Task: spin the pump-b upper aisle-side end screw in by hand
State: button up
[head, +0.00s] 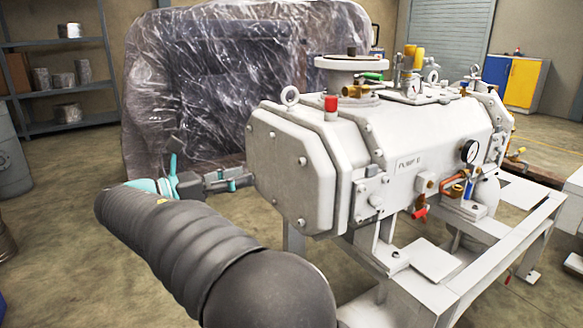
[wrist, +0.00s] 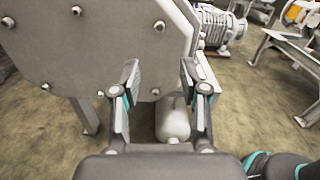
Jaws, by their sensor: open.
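Pump-b is the white pump (head: 400,150) on a white frame. Its grey-white end plate (head: 275,195) carries several screws, and the plate also fills the upper left of the wrist view (wrist: 75,50). My gripper (head: 250,181) is at the plate's left side in the head view. In the wrist view my gripper (wrist: 160,70) is open, with its fingers apart in front of the plate's right part. One screw head (wrist: 155,92) shows between the fingers, and another screw (wrist: 159,25) shows above it. I cannot tell which one is the upper aisle-side screw, or whether a finger touches the plate.
A plastic-wrapped machine (head: 220,75) stands behind the pump. A metal shelf (head: 65,75) is at the back left. The pump's white frame (head: 510,235) extends right and low. A white cylinder (wrist: 172,122) shows beyond the fingers. Open floor lies at the left.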

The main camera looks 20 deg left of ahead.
aim_at(299, 161)
jog(key=b+x, duration=0.1)
jog(key=x, duration=1.2)
jog(key=shift+w+d+b, duration=0.1)
jog(key=shift+w+b, duration=0.2)
jog(key=shift+b, duration=0.1)
grip_shut()
